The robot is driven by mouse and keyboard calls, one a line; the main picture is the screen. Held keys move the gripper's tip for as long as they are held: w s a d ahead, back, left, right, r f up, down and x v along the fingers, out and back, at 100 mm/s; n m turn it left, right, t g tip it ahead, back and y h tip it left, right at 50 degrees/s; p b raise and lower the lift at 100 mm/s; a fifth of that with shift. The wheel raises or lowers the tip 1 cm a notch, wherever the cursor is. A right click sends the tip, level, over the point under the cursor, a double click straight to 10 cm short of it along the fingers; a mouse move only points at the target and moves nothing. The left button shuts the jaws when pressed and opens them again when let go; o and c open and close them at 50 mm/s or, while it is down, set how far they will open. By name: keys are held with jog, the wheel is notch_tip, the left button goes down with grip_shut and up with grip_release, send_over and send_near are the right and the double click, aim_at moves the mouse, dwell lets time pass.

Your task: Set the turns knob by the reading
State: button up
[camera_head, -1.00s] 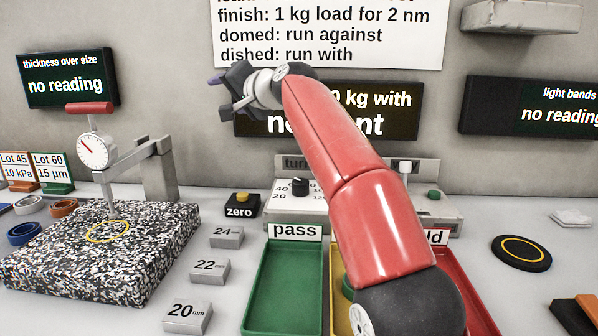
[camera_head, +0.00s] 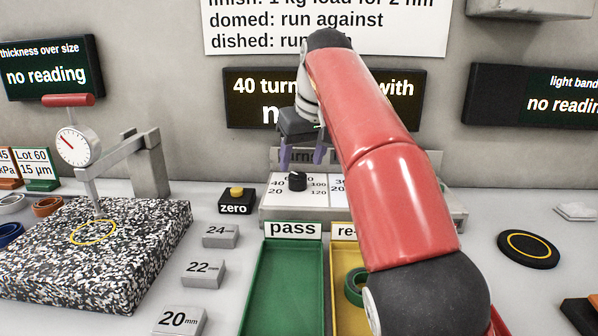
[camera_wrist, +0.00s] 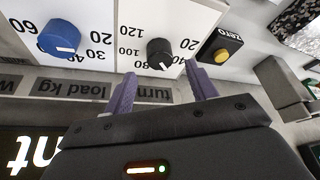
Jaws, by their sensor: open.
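The turns knob (camera_head: 297,181) is black and sits on a white dial panel with numbers from 20 to 120. It also shows in the wrist view (camera_wrist: 159,53), where its white mark points toward the "turn" label. The middle wall display (camera_head: 250,88) shows "40 turn" and "with"; my arm hides part of it. My gripper (camera_head: 303,157) is open and empty, with purple fingers pointing down just above and behind the turns knob. In the wrist view the fingers (camera_wrist: 161,84) are spread either side of the knob's line, apart from it. A blue load knob (camera_wrist: 60,38) sits beside it.
The zero box (camera_head: 237,200) with a yellow button stands left of the panel. A green pass tray (camera_head: 290,285) and a yellow tray (camera_head: 343,250) lie in front. A dial gauge (camera_head: 77,146) stands over a speckled plate (camera_head: 150,250). The left display (camera_head: 48,68) shows no reading.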

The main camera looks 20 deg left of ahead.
aim_at(298, 175)
jog(key=x, duration=0.4)
jog(key=shift+b, duration=0.4)
jog(key=c, duration=1)
jog(key=shift+s+a+r+m+h+p, duration=0.15)
jog(key=shift+m+h+p, duration=0.25)
jog(key=shift+m+p, duration=0.6)
jog(key=shift+m+t+h, duration=0.4)
jog(key=shift+m+t, duration=0.1)
jog(key=shift+m, duration=0.8)
jog(key=o, duration=1)
